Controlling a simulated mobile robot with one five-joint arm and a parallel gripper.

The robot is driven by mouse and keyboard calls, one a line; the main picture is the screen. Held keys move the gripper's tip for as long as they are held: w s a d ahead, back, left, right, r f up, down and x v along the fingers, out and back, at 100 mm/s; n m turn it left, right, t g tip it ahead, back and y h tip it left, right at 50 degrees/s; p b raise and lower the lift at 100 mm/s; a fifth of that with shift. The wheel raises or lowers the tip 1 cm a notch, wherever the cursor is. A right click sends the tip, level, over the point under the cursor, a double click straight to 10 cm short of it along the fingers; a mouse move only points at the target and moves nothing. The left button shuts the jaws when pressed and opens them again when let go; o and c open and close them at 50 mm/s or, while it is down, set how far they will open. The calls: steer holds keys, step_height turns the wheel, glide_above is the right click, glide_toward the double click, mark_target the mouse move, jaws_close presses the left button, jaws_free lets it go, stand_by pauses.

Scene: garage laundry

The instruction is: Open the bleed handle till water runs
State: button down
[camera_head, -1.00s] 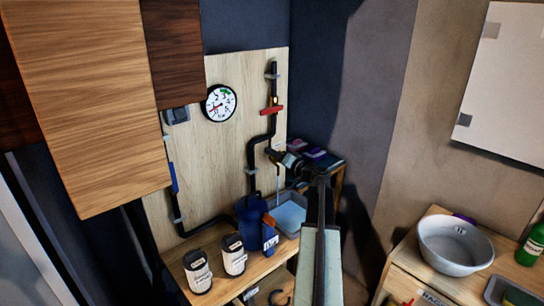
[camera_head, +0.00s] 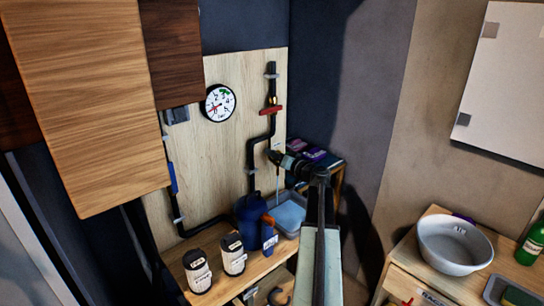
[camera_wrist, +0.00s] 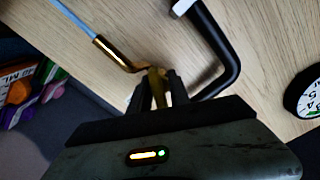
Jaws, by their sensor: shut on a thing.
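The brass bleed handle (camera_wrist: 156,80) is between my gripper's fingers in the wrist view. My gripper (camera_wrist: 158,92) is shut on it, and the fingers hide part of it. A brass spout (camera_wrist: 115,52) bends out beside it. A thin pale-blue stream of water (camera_wrist: 68,18) runs from the spout's end. In the head view, my gripper (camera_head: 277,156) is at the pipework on the wooden board. The thin stream (camera_head: 277,182) falls below it toward a pale-blue tub (camera_head: 291,222). The handle's exact angle is hard to tell.
A pressure gauge (camera_head: 220,103) and a red valve handle (camera_head: 271,110) are on the board. A dark blue jug (camera_head: 249,214) and two labelled pots (camera_head: 232,254) stand on the bench below. A wooden cabinet (camera_head: 90,100) hangs at left. A grey basin (camera_head: 455,245) stands at right.

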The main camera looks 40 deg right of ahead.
steer(key=shift+w+a+r+n, duration=0.1)
steer(key=shift+n, duration=2.2)
steer(key=c, duration=1.5)
jaws_free()
steer(key=s, duration=0.7)
steer(key=shift+s+a, duration=0.3)
steer(key=shift+s, duration=0.1)
